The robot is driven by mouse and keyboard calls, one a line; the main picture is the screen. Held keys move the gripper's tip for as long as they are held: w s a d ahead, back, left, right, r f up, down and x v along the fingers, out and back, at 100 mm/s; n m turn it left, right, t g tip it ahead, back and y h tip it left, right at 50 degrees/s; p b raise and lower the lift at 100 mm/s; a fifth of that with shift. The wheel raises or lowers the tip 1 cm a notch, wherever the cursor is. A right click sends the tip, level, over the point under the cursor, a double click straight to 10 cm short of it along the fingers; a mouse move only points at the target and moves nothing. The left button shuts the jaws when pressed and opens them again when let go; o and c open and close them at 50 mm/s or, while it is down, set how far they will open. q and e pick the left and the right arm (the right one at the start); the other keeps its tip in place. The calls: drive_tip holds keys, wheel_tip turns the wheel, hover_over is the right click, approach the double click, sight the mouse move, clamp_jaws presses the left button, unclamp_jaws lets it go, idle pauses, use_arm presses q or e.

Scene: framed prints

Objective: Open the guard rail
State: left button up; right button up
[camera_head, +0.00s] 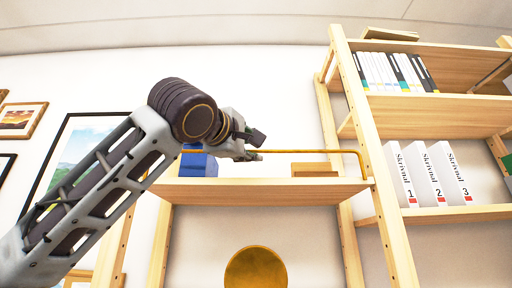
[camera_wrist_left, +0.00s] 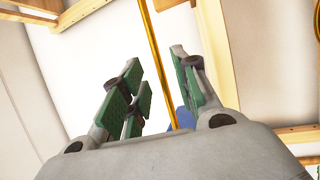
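The guard rail (camera_head: 315,151) is a thin gold bar above the front of a wooden shelf, bent down at its right end. It also shows in the left wrist view as a gold rod (camera_wrist_left: 155,45). My left gripper (camera_head: 258,147) is at the left part of the visible rail. In the left wrist view my left gripper (camera_wrist_left: 157,58) is open, with the rail running between its green-padded fingers and a gap visible on both sides. The rail's left end is hidden behind my arm in the head view. My right gripper is not in view.
The shelf (camera_head: 265,190) holds a blue object (camera_head: 198,164) behind my gripper and a small wooden block (camera_head: 315,169) at right. A taller rack (camera_head: 390,200) with binders (camera_head: 428,172) and books (camera_head: 395,72) stands at right. Framed pictures (camera_head: 80,150) hang at left.

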sight(255, 151)
use_arm(q)
drive_tip(key=shift+p+x, duration=0.85)
drive_tip(key=shift+x, duration=1.3)
drive_tip(key=shift+c, duration=0.2)
clamp_jaws()
